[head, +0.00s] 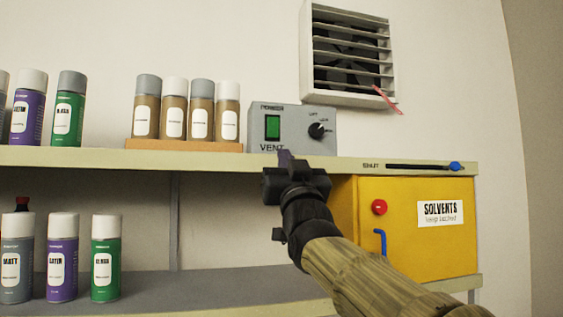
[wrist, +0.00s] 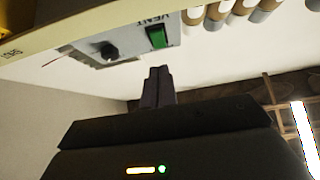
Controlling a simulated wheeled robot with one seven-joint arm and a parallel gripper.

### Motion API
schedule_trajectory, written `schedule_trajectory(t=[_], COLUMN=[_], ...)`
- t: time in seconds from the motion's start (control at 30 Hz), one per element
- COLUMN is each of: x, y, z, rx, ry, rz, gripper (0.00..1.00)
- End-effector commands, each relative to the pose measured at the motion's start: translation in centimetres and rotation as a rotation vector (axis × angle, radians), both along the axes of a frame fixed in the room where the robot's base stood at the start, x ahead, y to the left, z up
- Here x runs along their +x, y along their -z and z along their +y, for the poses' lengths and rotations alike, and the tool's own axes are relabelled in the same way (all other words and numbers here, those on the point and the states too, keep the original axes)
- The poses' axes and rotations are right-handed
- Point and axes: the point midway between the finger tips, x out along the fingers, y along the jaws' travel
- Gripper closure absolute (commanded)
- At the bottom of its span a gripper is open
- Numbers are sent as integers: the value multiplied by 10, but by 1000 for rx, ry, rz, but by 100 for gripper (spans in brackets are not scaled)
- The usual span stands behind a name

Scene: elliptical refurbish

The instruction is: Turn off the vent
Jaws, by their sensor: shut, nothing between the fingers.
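The vent control box (head: 290,128) is a grey box on the upper shelf, labelled POWER and VENT. Its green rocker switch (head: 272,127) is on the left of its face, and a black knob (head: 317,130) is on the right. The box also shows upside down in the wrist view (wrist: 128,43), with the green switch (wrist: 156,37). My gripper (head: 284,156) is shut and empty, just below and in front of the box, apart from the switch as far as I can see. In the wrist view its fingertips (wrist: 158,72) are together. The louvred vent (head: 350,55) hangs on the wall, with a pink ribbon (head: 386,100) streaming from it.
Brown-bodied spray cans (head: 174,108) stand left of the box on the upper shelf (head: 60,157). A yellow solvents cabinet (head: 400,230) is below right. A slider with a blue knob (head: 456,166) is on the shelf's front edge. More cans (head: 62,258) stand on the lower shelf.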

Motion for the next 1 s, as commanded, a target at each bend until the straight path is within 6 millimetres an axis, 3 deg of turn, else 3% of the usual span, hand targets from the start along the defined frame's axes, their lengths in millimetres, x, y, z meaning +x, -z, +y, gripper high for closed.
schedule_trajectory(t=[0.03, 0.23, 0.83, 0.93, 1.0], x=[-5, -15, -16, -9, 2], y=[11, 25, 26, 39, 59], z=[-2, -5, -2, -3, -5], rx=[-1, -1, -2, -14, -33], ry=[2, 1, -4, 2, 9], rz=[0, 2, 6, 42, 100], gripper=[100, 100, 100, 100, 100])
